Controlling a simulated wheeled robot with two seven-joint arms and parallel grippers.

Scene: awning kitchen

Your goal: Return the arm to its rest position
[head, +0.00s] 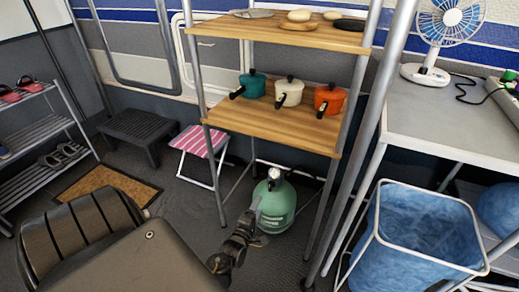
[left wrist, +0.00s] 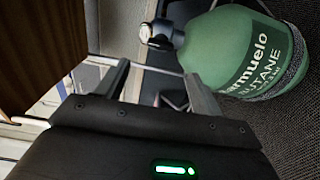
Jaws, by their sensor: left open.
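My left gripper (head: 254,212) is low near the floor, in front of the wooden shelf unit, beside a green gas bottle (head: 275,207). In the left wrist view the gripper (left wrist: 156,68) has its two fingers apart, with nothing held between them. The gas bottle (left wrist: 245,60) stands just to the right of the fingers there, its white lettering and its valve showing. From these views I cannot tell whether a finger touches the bottle. My right gripper is not in view.
A shelf unit (head: 270,128) with three pots stands above the bottle. A blue laundry basket (head: 415,230) and a table (head: 450,115) with a fan (head: 440,35) are at the right. A striped stool (head: 200,140), black step (head: 140,125), doormat (head: 105,180) and shoe rack (head: 40,130) are left.

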